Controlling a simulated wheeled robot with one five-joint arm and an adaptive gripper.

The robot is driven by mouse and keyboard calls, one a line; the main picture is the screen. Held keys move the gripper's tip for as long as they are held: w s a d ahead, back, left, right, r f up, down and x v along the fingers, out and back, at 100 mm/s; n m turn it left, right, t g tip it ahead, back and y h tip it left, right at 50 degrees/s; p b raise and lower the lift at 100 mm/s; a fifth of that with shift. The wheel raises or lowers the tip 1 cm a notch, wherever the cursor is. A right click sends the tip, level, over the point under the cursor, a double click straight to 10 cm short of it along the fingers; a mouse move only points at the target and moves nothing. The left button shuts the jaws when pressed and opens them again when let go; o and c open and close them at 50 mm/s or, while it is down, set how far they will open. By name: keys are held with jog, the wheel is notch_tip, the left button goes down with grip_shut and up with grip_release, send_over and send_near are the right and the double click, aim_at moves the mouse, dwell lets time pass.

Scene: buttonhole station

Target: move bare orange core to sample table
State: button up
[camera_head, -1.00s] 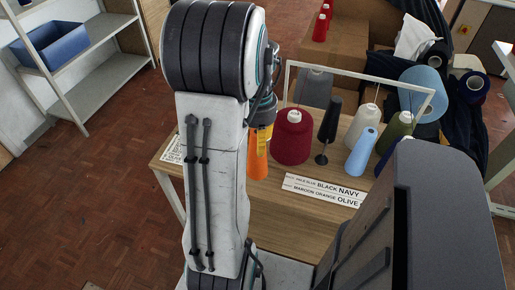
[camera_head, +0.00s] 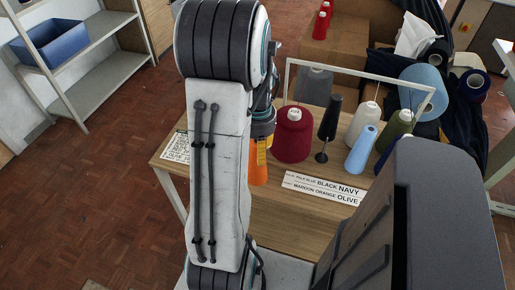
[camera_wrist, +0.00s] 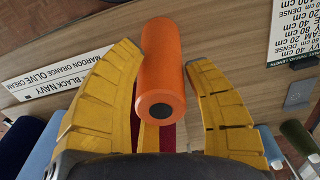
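One dark-holed end faces the camera. The left finger appears to touch it; a thin gap shows beside the right fingertip. In the head view the core (camera_head: 259,165) hangs below my gripper (camera_head: 262,135), over the left part of a wooden table (camera_head: 285,225). My arm hides much of the gripper there. The gap between the core's lower end and the tabletop cannot be judged.
A maroon cone (camera_head: 293,135), a black stand (camera_head: 328,130), a light-blue cone (camera_head: 361,150) and other cones stand on the table. A colour-name label strip (camera_head: 322,188) lies in front of them. A printed card (camera_head: 177,147) lies at the left. Bare wood lies at the front.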

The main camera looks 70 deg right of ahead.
jog(key=shift+o, duration=1.4)
notch_tip(320, 180, up, 12)
jog(key=shift+r+p, duration=0.15)
jog(key=shift+p, duration=0.15)
jog(key=w+a+r+n+t+h, duration=0.1)
jog(key=w+a+r+n, duration=0.1)
jog(key=w+a+n, duration=0.9)
jog(key=w+a+f+n+t+y, duration=0.1)
jog(key=a+n, duration=0.6)
jog(key=a, duration=1.4)
jog(key=shift+w+a+f+t, duration=0.35)
jog(key=shift+w+f+t, duration=0.2)
jog(key=shift+f, duration=0.2)
